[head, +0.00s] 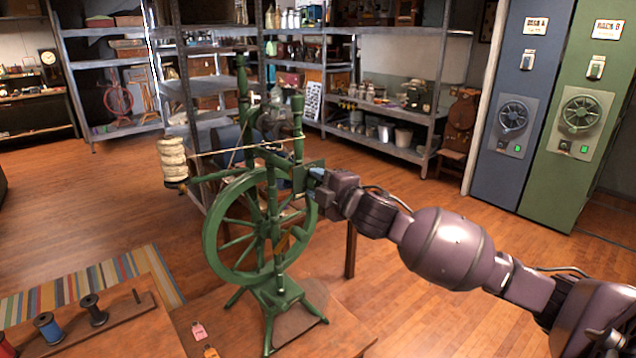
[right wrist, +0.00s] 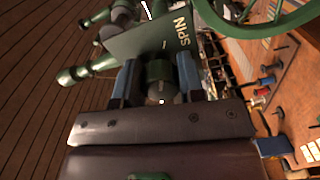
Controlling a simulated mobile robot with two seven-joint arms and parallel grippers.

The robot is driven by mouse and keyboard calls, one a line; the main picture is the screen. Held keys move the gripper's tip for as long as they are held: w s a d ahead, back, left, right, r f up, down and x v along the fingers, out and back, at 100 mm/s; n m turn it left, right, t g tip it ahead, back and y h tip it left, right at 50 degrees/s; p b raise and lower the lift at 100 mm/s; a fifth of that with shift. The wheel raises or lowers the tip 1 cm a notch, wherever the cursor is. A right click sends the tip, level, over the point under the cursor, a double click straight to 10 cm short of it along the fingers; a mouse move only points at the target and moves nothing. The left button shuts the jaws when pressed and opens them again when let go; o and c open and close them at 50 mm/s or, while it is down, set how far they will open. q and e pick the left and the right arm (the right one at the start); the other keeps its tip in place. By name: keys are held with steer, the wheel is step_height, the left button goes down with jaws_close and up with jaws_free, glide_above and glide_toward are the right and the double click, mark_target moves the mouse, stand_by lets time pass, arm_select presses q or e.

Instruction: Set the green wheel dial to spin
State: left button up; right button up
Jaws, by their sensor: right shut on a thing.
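A green spinning wheel (head: 212,228) stands on the wooden table in the head view. A small green plate on its upright, marked SPIN (right wrist: 182,30), shows in the right wrist view. My right gripper (head: 304,177) reaches it from the right. In the right wrist view its blue fingers (right wrist: 158,76) are shut on a dark dial knob (right wrist: 160,73) in front of the plate. The word SPIN is to the upper right of the knob. The dial's pointer is hidden, so its setting cannot be told. My left gripper is not in view.
A wooden rack (head: 98,325) with a blue spool (head: 47,328) and a black spool (head: 94,310) lies at the front left. A pink tag (head: 198,331) and an orange tag (head: 210,352) lie nearby. Metal shelves (head: 385,109) line the back; blue and green cabinets (head: 545,180) stand right.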

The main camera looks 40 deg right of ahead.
steer(key=shift+m, duration=0.6)
steer(key=o, duration=0.9)
steer(key=shift+s, duration=0.1)
steer(key=s, duration=0.3)
steer(key=s+b, duration=0.1)
steer(key=s, duration=0.3)
steer(key=s+b, duration=0.1)
steer(key=s, duration=0.2)
steer(key=shift+s+d, duration=0.3)
steer(key=shift+d, duration=0.1)
steer(key=shift+a, duration=0.1)
